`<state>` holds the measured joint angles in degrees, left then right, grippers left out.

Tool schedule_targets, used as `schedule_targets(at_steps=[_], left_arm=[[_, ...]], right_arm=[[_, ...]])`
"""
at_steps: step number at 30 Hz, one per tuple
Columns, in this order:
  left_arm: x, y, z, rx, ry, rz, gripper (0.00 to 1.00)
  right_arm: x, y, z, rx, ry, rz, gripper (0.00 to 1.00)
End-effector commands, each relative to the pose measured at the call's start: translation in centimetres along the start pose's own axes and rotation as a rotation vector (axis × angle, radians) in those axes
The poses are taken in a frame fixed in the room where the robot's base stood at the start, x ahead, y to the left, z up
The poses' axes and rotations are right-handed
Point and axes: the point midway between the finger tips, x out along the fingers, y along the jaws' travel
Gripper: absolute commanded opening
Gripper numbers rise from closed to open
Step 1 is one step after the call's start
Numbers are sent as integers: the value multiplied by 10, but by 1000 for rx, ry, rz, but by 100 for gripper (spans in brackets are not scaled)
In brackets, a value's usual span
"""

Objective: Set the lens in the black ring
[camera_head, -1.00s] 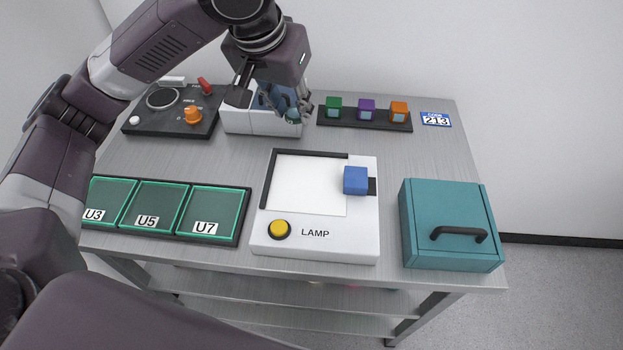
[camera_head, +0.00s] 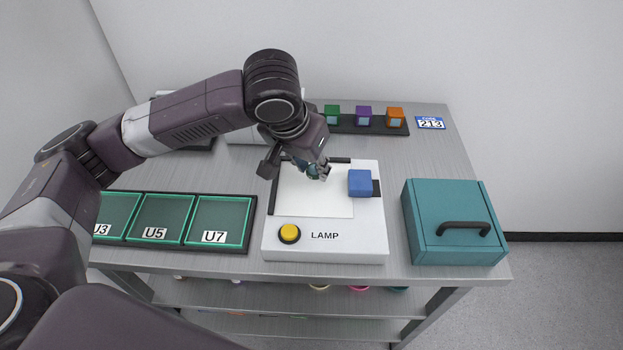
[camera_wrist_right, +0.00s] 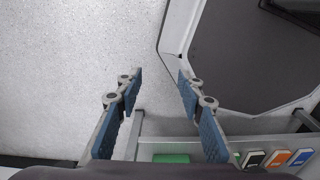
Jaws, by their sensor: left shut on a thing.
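My left gripper (camera_head: 316,172) is over the back part of the white lamp plate of the lamp box (camera_head: 375,225). It is shut on a small greenish lens (camera_head: 312,171), mostly hidden by the fingers. The black ring cannot be seen now; my left arm covers most of the black panel (camera_head: 203,144) at the back left. My right gripper (camera_wrist_right: 158,76) shows only in the right wrist view, with its blue-padded fingers apart and nothing between them.
A blue block (camera_head: 360,182) and yellow button (camera_head: 289,233) are on the lamp box. Trays U3, U5 and U7 (camera_head: 250,222) lie left, a teal box (camera_head: 452,222) right. A black rack (camera_head: 345,126) with coloured cubes stands behind.

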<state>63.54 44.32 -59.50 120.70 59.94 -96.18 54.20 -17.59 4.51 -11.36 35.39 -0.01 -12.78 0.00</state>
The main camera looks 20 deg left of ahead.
Motion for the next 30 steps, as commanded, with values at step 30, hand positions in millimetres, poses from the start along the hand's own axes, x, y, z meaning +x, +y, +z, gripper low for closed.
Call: schedule_targets(at_steps=[30], left_arm=[[45, 0, 19, 0, 0, -1, 45]], right_arm=[[-2, 5, -9, -1, 14, 6, 35]])
